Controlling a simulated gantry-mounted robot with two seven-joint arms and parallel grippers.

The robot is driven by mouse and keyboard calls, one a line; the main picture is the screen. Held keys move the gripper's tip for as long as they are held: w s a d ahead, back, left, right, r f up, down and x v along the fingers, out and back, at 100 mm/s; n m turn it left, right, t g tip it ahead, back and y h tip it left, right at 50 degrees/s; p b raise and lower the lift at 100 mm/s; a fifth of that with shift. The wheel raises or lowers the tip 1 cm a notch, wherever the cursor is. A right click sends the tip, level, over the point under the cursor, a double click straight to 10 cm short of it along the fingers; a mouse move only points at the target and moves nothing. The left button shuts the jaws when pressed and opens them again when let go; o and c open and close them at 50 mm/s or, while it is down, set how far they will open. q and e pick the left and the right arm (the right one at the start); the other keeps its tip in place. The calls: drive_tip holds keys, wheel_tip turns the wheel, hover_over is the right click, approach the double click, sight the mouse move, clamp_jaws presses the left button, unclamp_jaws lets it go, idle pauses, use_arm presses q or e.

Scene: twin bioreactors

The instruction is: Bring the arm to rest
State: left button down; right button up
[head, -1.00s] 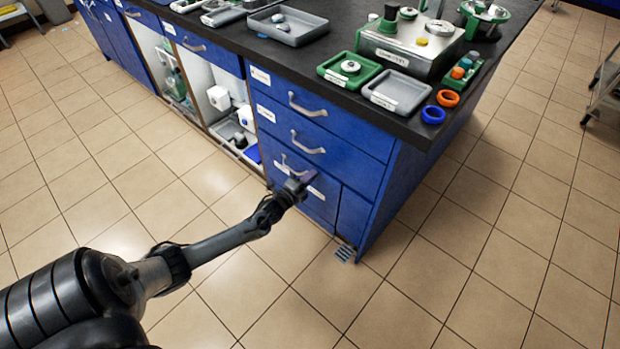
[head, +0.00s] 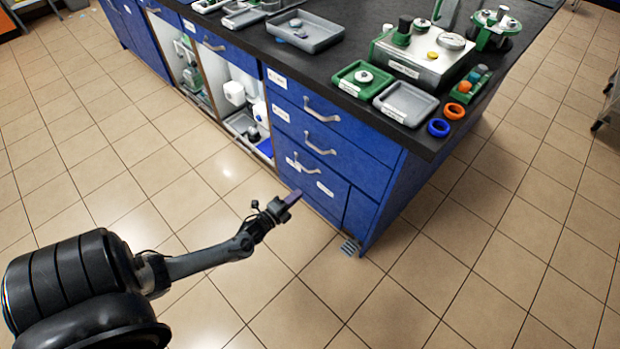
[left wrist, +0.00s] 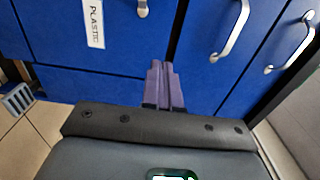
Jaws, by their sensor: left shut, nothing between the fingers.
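My left gripper (head: 293,197) is in the lower middle of the head view, in front of the blue cabinet's lower drawers (head: 320,185). Its purple fingers are shut together with nothing between them. In the left wrist view the closed fingers (left wrist: 163,82) point at the blue cabinet front (left wrist: 95,50), beside a label reading PLASTIC. A gap of floor shows between my forearm and the cabinet in the head view. My right gripper is not in either view.
The dark bench top (head: 350,55) holds a grey tray (head: 303,30), a green tray (head: 362,78), a metal device (head: 425,55), and blue (head: 438,128) and orange (head: 455,111) rings. An open cabinet bay (head: 240,100) holds white items. The tiled floor (head: 480,270) is clear at right.

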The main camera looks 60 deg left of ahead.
use_arm(q)
drive_tip(key=s+d+r+n+g+h+p, duration=0.15)
drive_tip(key=d+r+n+p, duration=0.25)
drive_tip(key=d+r+p, duration=0.65)
drive_tip(key=s+d+r+n+g+h+p, duration=0.1)
drive_tip(key=s+d+r+n+g+p, duration=0.2)
drive_tip(key=d+r+p, duration=0.75)
drive_tip(key=s+d+r+n+g+h, duration=0.1)
drive_tip(key=d+r+n+g, duration=0.15)
drive_tip(key=r, duration=0.35)
drive_tip(key=s+d+r+n+g, duration=0.1)
drive_tip(key=s+d+r+g, duration=0.1)
drive_tip(key=d+r, duration=0.3)
drive_tip(key=s+r+n+g, duration=0.4)
drive_tip(key=s+g, duration=0.1)
drive_tip(key=s, duration=0.4)
wheel_tip(320, 180, up, 36)
drive_tip(key=p, duration=3.7)
drive_tip(key=shift+w+a+r, duration=0.15)
drive_tip(key=shift+a+r, duration=0.05)
drive_tip(key=shift+a, duration=0.2)
